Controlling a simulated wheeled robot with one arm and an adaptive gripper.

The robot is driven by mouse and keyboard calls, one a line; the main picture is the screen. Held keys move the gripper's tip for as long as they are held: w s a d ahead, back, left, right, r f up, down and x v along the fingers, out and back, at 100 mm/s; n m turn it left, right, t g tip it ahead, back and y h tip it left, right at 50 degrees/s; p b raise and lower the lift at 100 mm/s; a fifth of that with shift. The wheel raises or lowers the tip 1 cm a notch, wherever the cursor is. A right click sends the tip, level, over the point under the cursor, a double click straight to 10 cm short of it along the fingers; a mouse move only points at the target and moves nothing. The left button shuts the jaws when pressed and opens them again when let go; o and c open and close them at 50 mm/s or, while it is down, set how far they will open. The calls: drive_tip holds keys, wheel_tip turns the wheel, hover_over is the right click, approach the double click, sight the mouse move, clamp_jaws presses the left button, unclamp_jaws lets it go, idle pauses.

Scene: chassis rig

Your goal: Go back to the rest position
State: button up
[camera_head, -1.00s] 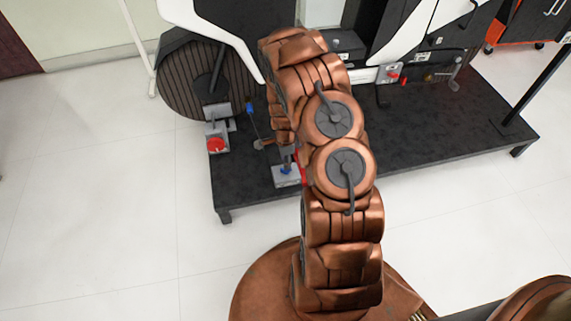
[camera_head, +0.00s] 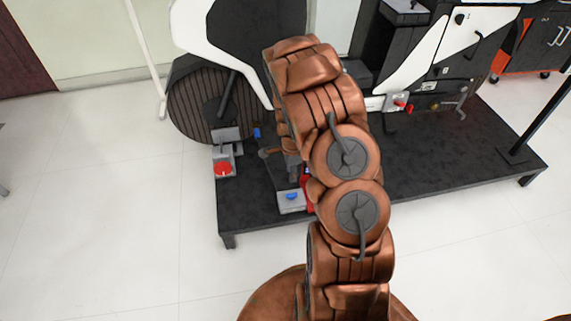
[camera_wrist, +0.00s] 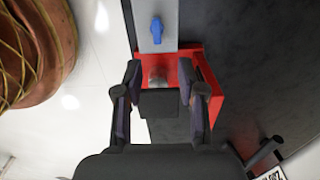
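My gripper (camera_wrist: 160,72) shows in the wrist view with its two dark fingers apart. It is open, and nothing is clamped between the fingers. A red block (camera_wrist: 213,88) lies beyond and beside the fingertips, with a small metallic round part (camera_wrist: 158,74) seen between them. I cannot tell whether the fingers touch the block. Past it is a grey box with a blue knob (camera_wrist: 157,31). In the head view my copper-coloured arm reaches forward over the black platform (camera_head: 440,160) and largely hides the gripper. The blue knob (camera_head: 291,196) shows left of the arm.
A grey box with a red button (camera_head: 223,169) sits at the platform's left edge. A ribbed dark wheel (camera_head: 190,105) and a white-and-black machine frame (camera_head: 420,60) stand behind. The pale floor (camera_head: 110,220) at left is clear.

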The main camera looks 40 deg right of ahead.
drive_tip(key=shift+r, duration=0.1)
drive_tip(key=s+a+r+n+p, duration=0.4)
drive_tip(key=a+r+p, duration=0.15)
drive_tip(key=r, duration=0.75)
drive_tip(key=s+a+r+n+p, duration=0.35)
drive_tip(key=r+p, duration=0.25)
drive_tip(key=r, duration=0.7)
drive_tip(key=s+a+r+n+p, duration=0.35)
drive_tip(key=a+r+p, duration=0.2)
drive_tip(key=r, duration=0.75)
drive_tip(key=s+a+r+n+g+p, duration=0.1)
drive_tip(key=s+a+r+n+p, duration=0.3)
drive_tip(key=s+r, duration=0.6)
drive_tip(key=s+a+r+n+p, duration=0.4)
drive_tip(key=s+r+n+p, duration=0.3)
drive_tip(key=s+r+p, duration=0.3)
wheel_tip(320, 180, up, 3)
drive_tip(key=shift+f+n+g+p, duration=0.1)
drive_tip(key=shift+n+g+p, duration=0.2)
drive_tip(key=shift+n+g, duration=0.1)
